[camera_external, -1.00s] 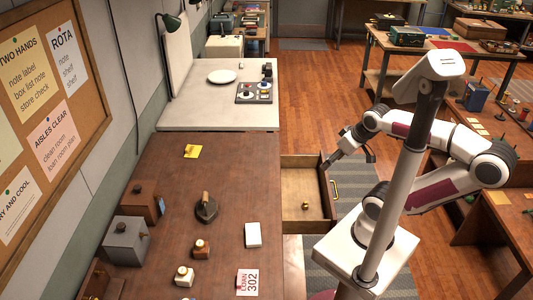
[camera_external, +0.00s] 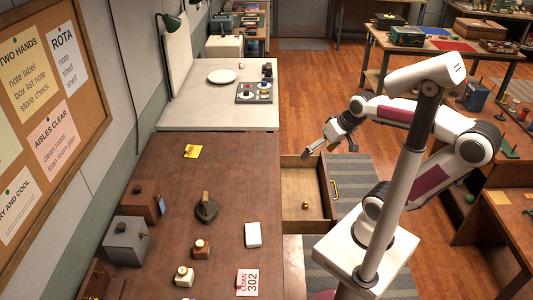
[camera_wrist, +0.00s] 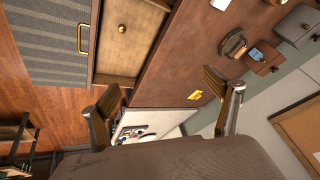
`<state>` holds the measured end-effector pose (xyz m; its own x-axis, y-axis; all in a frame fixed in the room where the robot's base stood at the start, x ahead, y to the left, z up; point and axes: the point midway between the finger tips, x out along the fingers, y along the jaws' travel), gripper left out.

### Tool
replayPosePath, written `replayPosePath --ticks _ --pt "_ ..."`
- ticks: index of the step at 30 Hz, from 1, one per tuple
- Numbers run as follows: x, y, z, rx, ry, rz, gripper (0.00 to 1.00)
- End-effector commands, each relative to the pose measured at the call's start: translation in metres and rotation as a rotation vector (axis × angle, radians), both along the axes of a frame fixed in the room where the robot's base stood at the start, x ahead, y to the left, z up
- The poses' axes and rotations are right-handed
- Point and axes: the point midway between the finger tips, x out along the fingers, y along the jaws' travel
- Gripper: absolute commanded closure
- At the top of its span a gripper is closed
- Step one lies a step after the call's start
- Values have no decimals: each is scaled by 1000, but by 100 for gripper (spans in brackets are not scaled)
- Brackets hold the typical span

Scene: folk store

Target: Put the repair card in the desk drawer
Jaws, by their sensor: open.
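The desk drawer (camera_external: 315,212) is pulled out to the right of the brown desk, with a small brass knob-like thing (camera_external: 305,205) inside; the drawer also shows in the wrist view (camera_wrist: 140,50). On the desk lie a white-and-pink card marked 302 (camera_external: 248,282), a plain white card or pad (camera_external: 253,235) and a yellow note (camera_external: 192,151); the yellow note also shows in the wrist view (camera_wrist: 195,95). I cannot tell which is the repair card. My gripper (camera_external: 328,154) is open and empty, above the drawer's far end.
A dark iron-like tool (camera_external: 206,209), two small stamps (camera_external: 201,249) and boxes (camera_external: 127,242) stand on the desk. A pale bench (camera_external: 205,105) with a plate (camera_external: 222,76) adjoins its far end. The drawer's brass handle (camera_external: 335,190) faces right. The desk's middle has free room.

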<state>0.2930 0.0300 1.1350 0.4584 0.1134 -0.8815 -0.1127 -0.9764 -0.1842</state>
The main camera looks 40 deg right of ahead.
Motion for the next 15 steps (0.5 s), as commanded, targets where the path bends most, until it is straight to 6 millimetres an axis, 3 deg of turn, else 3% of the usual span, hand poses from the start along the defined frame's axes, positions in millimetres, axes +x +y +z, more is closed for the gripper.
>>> replayPosePath --ticks 15 --pt "102 47 24 322 68 -216 11"
